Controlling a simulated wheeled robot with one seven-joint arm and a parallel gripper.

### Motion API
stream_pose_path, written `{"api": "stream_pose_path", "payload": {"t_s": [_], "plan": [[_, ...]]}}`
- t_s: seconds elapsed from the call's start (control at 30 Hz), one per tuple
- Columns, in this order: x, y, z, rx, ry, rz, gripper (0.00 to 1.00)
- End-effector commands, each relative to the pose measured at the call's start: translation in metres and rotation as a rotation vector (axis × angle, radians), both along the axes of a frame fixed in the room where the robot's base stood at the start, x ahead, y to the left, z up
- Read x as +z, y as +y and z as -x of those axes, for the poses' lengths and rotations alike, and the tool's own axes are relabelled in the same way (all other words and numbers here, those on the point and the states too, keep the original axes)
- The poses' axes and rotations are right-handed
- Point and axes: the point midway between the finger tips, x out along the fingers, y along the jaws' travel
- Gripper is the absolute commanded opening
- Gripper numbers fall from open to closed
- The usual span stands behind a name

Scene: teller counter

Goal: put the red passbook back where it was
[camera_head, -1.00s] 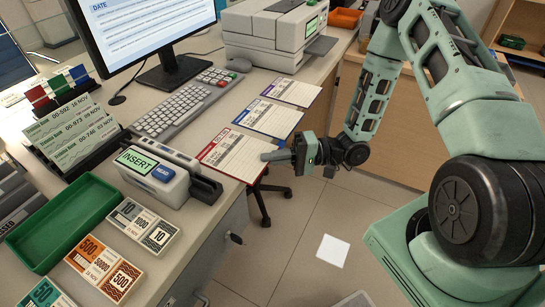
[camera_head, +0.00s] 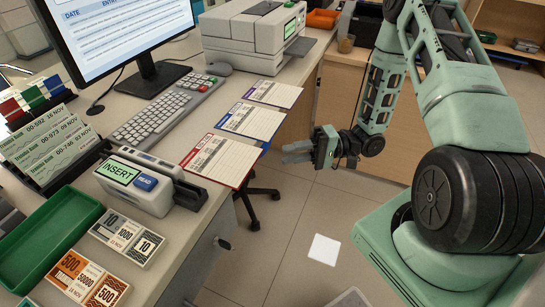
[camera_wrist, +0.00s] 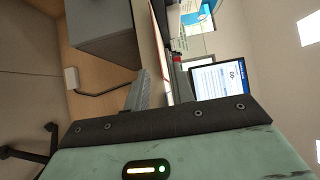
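The red passbook (camera_head: 216,160) lies open and face up on the counter, with a red border around white printed pages. It is the nearest of a row of three, at the counter's right edge. My gripper (camera_head: 284,153) is to the right of it, past the counter edge over the floor, apart from it.
A blue-edged passbook (camera_head: 251,121) and a purple-edged one (camera_head: 273,93) lie beyond the red one. A keyboard (camera_head: 168,108) is left of them, and a reader showing INSERT (camera_head: 135,188) is nearer. A printer (camera_head: 252,38) stands behind.

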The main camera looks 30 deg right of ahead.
Motion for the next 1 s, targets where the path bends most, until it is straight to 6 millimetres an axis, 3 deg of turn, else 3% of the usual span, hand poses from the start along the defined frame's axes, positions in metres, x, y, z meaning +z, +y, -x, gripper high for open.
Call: {"api": "stream_pose_path", "payload": {"t_s": [0.1, 0.27, 1.0], "plan": [[0.0, -0.016, 0.004, -0.001, -0.002, 0.001, 0.25], [0.0, -0.026, 0.007, 0.0, -0.001, 0.0, 0.25], [0.0, -0.026, 0.008, 0.0, 0.0, 0.0, 0.25]]}}
